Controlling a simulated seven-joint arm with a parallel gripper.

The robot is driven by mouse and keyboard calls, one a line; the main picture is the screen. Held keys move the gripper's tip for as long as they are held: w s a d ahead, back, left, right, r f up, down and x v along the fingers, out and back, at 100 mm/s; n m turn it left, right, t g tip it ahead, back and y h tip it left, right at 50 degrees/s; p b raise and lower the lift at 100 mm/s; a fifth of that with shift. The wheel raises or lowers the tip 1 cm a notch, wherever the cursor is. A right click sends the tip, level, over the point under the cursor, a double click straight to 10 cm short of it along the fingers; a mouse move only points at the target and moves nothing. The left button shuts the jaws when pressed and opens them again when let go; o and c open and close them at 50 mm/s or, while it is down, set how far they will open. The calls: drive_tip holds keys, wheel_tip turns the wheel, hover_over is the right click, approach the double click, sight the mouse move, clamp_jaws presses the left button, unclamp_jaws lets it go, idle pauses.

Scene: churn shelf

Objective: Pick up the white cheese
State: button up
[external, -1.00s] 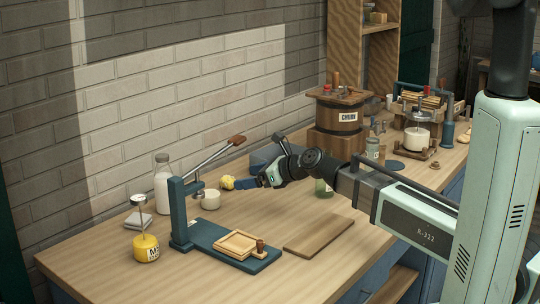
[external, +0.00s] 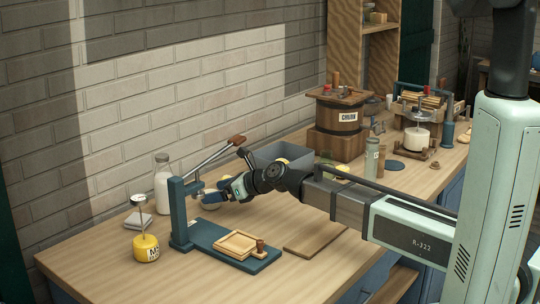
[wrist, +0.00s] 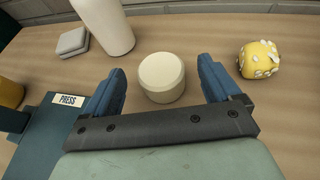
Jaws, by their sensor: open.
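The white cheese (wrist: 162,77) is a short cream-white cylinder standing upright on the wooden bench. In the wrist view it lies between and just beyond the two blue fingers of my gripper (wrist: 162,90), with a visible gap on each side. In the external view my gripper (external: 212,198) is low over the bench beside the blue press (external: 180,210), and it hides most of the cheese. My gripper is open and empty.
A yellow lump with white spots (wrist: 259,59) lies right of the cheese in the wrist view. A milk bottle (external: 162,184) and a grey block (wrist: 72,42) stand behind left. A yellow jar (external: 146,247) is at the left; a grey bin (external: 300,160) stands behind my arm.

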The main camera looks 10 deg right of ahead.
drive_tip(key=x, duration=0.5)
drive_tip(key=shift+d+f, duration=0.1)
drive_tip(key=shift+f, duration=0.25)
drive_tip(key=shift+c, duration=0.4)
drive_tip(key=c, duration=1)
drive_tip(key=shift+r, duration=0.1)
